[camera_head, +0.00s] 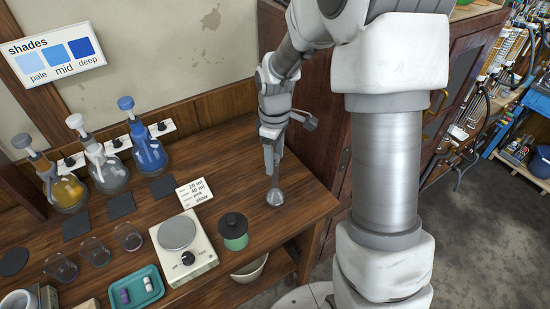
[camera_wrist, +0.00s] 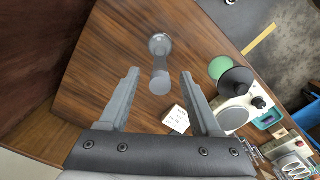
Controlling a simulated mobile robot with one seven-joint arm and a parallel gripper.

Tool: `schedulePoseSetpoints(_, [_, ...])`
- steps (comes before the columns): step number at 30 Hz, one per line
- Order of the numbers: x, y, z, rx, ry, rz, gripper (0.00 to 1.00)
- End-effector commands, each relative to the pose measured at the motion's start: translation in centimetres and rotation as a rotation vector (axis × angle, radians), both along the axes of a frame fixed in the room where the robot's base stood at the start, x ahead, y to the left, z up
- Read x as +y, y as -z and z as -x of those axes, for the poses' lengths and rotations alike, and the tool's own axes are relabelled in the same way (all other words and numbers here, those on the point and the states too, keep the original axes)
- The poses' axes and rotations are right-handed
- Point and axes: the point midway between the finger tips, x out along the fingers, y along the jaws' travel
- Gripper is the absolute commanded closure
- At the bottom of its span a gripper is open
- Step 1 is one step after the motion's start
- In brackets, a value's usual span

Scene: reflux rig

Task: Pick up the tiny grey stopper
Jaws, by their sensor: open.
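The grey stopper (camera_wrist: 160,82) appears as a small pale grey knob at the near end of a narrow, clear-grey vessel (camera_wrist: 160,45) in the wrist view. In the head view the vessel (camera_head: 275,196) stands on the wooden bench near its right end, and my gripper hides most of its top. My gripper (camera_head: 272,168) points down right above it. In the wrist view my gripper (camera_wrist: 159,77) is open, with one finger on each side of the stopper and visible gaps between. I cannot tell the exact height of the fingertips against the stopper.
Farther left are a scale-like device (camera_head: 185,250), a teal tray (camera_head: 135,290) and stoppered flasks (camera_head: 148,150). Bare bench (camera_head: 305,195) lies to the right.

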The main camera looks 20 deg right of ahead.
Motion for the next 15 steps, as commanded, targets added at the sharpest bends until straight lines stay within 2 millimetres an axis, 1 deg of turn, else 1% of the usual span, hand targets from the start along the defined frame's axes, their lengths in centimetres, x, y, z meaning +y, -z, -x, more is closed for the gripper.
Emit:
schedulePoseSetpoints(4, [-0.01,-0.01,0.01,0.0,0.0,0.0,0.35])
schedulePoseSetpoints(5, [-0.01,-0.01,0.01,0.0,0.0,0.0,0.37])
schedulePoseSetpoints(6, [-0.01,-0.02,0.01,0.0,0.0,0.0,0.44])
schedulePoseSetpoints(8, [0.0,-0.02,0.0,0.0,0.0,0.0,0.55])
schedulePoseSetpoints(9, [0.0,-0.03,0.0,0.0,0.0,0.0,0.62])
schedulePoseSetpoints(11, [0.0,-0.03,0.0,0.0,0.0,0.0,0.73])
schedulePoseSetpoints(15, [-0.01,-0.04,0.01,0.0,0.0,0.0,0.98])
